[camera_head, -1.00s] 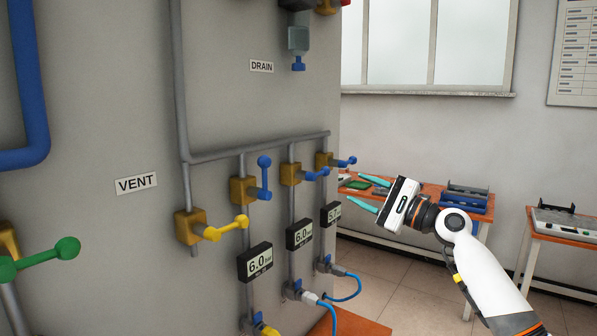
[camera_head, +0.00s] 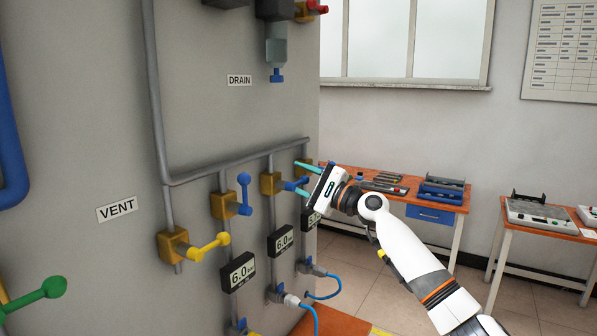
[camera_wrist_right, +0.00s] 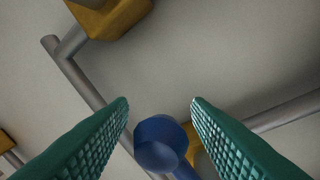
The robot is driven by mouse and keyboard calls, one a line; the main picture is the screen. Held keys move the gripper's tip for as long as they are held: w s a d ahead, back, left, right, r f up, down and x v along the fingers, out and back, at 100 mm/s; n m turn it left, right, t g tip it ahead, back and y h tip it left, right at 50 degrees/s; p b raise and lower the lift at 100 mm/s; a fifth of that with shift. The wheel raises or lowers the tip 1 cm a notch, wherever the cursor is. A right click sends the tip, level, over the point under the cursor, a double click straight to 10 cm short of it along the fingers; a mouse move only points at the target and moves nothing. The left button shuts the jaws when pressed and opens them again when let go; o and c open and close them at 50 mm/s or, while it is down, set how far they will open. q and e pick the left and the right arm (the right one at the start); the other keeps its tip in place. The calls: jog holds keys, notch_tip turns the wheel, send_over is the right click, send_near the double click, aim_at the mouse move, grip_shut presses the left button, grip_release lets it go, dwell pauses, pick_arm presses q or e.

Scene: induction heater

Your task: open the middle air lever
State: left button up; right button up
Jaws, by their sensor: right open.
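Three yellow-bodied air valves with blue levers sit on branch pipes. The middle valve (camera_head: 271,183) has its blue lever (camera_head: 290,186) pointing right, toward my right gripper. The near valve (camera_head: 224,205) has its blue lever (camera_head: 244,182) standing upright. The far valve (camera_head: 303,168) is mostly hidden behind my gripper. My right gripper (camera_head: 298,177) is open, its teal fingers reaching left around the end of the middle lever. In the right wrist view a blue round knob (camera_wrist_right: 160,145) lies between the open fingers (camera_wrist_right: 160,101), with visible gaps. My left gripper is not in view.
A yellow lever (camera_head: 210,247) and a green lever (camera_head: 40,292) stick out from the panel at left. Digital gauges (camera_head: 238,272) and blue hoses (camera_head: 328,286) hang below the valves. A workbench (camera_head: 450,200) with tools stands behind my right arm.

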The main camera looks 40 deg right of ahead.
jog(key=shift+w, duration=0.2)
grip_shut()
